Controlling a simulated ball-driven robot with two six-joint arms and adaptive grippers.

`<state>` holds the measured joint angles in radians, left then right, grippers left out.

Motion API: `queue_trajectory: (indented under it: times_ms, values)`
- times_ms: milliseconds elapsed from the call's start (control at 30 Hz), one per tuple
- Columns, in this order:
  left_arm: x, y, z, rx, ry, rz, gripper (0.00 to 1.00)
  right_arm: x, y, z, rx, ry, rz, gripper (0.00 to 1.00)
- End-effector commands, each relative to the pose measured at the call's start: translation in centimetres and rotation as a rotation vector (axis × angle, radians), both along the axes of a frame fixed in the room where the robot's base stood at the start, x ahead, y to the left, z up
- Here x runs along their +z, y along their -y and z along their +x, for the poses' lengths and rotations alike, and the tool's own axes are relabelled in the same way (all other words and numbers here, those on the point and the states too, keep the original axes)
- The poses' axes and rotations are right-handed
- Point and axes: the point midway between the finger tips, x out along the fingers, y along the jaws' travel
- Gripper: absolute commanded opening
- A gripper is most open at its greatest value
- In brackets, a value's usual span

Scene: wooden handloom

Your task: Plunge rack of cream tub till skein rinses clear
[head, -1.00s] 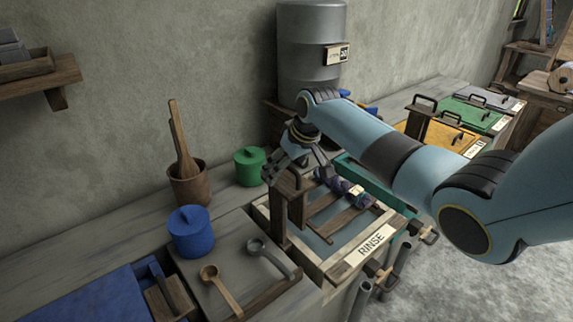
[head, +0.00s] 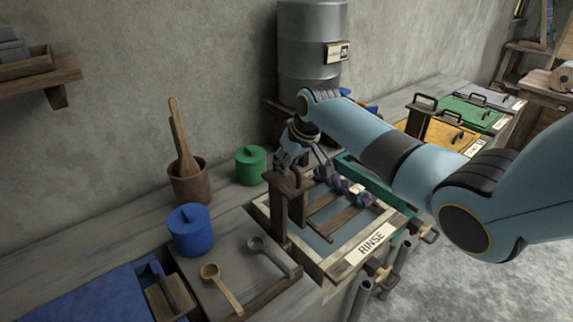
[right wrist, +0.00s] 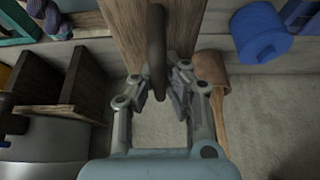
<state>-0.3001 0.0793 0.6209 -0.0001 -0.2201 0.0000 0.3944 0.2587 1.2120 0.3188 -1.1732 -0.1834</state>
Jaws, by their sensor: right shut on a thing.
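The cream tub (head: 315,264), labelled RINSE, stands in the bench and holds water. A wooden rack (head: 341,221) with slats and an upright post lies in it. The dark purple-blue skein (head: 340,183) hangs across the rack; part of it also shows at the top left of the right wrist view (right wrist: 53,22). My right gripper (head: 292,168) is at the top of the rack's post, shut on its dark handle (right wrist: 157,45). How clear the water runs cannot be told. My left gripper is not in view.
A teal tub (head: 355,172) sits behind the cream one, with yellow (head: 420,130) and green (head: 470,113) lidded tubs beyond. A blue pot (head: 191,232), green pot (head: 250,165) and wooden cup with a stick (head: 189,185) stand left. A metal drum (head: 311,60) is behind.

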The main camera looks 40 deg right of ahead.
Motion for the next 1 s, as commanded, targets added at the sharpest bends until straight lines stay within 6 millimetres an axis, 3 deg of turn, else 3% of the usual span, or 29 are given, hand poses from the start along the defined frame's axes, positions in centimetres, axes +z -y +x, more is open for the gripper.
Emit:
queue_trajectory:
  times_ms: [167, 1000]
  values:
    - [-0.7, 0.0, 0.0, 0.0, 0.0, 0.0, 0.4, -1.1, 0.1, 0.0, -0.002, -0.001, -0.001, 0.0]
    - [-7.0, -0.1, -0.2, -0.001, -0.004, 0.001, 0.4, -10.6, 0.1, -0.1, -0.003, -0.004, -0.001, 0.0]
